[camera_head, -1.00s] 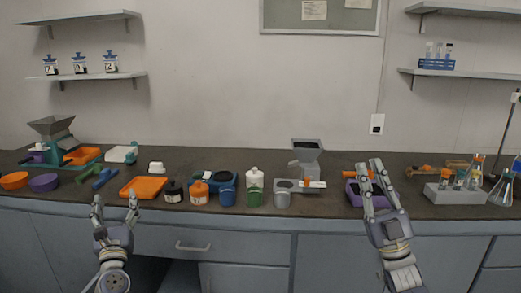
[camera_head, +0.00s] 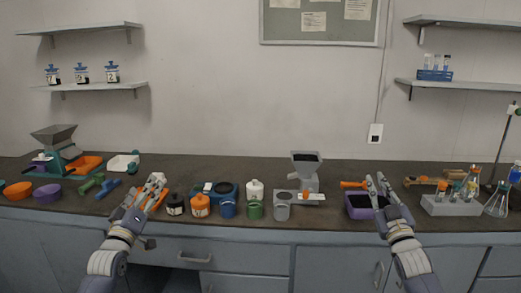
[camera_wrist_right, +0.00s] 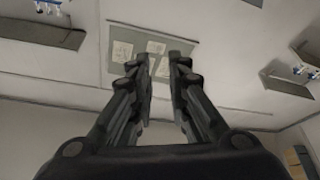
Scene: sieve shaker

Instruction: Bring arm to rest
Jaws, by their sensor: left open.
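My left gripper (camera_head: 142,192) is in front of and over the orange tray (camera_head: 162,200), which it partly hides. Its fingers point up and to the right, and they are open with nothing seen between them.
The dark counter (camera_head: 330,226) carries a grey hopper device (camera_head: 306,172), an orange jar (camera_head: 200,205), a black jar (camera_head: 175,204), and a glassware rack (camera_head: 451,206). A conical flask (camera_head: 497,204) stands at the right. Shelves (camera_head: 80,88) are on the wall.

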